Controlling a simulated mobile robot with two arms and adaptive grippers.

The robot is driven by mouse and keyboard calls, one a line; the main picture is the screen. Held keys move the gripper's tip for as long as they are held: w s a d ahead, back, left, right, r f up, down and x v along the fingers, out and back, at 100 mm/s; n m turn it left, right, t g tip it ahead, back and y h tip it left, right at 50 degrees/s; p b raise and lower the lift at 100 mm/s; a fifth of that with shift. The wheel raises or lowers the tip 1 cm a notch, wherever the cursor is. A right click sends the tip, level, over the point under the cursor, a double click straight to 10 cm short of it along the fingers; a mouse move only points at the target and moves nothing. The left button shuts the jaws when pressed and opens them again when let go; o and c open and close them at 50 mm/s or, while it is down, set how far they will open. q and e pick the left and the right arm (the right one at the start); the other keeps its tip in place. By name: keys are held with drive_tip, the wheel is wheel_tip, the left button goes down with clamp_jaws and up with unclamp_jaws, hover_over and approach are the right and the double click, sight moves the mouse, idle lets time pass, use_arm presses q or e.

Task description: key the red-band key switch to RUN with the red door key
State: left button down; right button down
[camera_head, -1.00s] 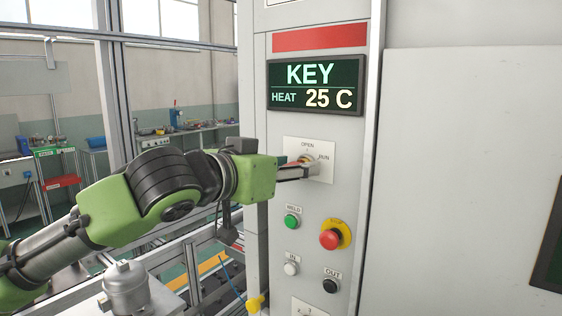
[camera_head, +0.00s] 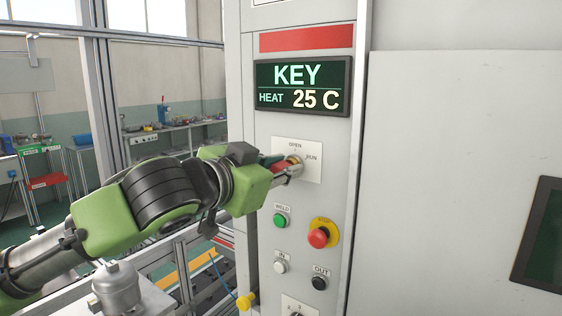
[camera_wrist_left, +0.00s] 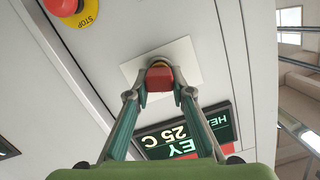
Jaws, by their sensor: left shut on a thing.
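The key switch sits on a white plate (camera_head: 312,165) marked OPEN and RUN, on the grey panel under a red band (camera_head: 307,39). My left gripper (camera_head: 293,166) is at the plate, in front of the switch. It is shut on the red door key (camera_wrist_left: 159,79), whose red head shows between the fingertips in the left wrist view. The key points into the switch, though the fingers and key head hide the slot, so I cannot tell how deep it sits. The display (camera_head: 303,86) reads KEY and HEAT 25 C. My right gripper is not in view.
Below the plate are a green WELD button (camera_head: 280,220), a red stop button (camera_head: 318,238) on a yellow ring, a white IN button (camera_head: 280,267) and a black OUT button (camera_head: 319,283). A metal frame stands at the left.

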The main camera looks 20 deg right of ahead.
use_arm(q)
drive_tip(key=shift+m, duration=0.9)
drive_tip(key=shift+s+d+m+t, duration=0.1)
drive_tip(key=shift+m+t, duration=0.3)
drive_tip(key=shift+m, duration=0.8)
drive_tip(key=m, duration=0.2)
drive_tip(key=shift+m+t, duration=0.3)
drive_tip(key=shift+m, duration=0.1)
drive_tip(key=c, duration=1.7)
unclamp_jaws()
drive_tip(key=shift+f, duration=0.1)
drive_tip(key=v, duration=1.2)
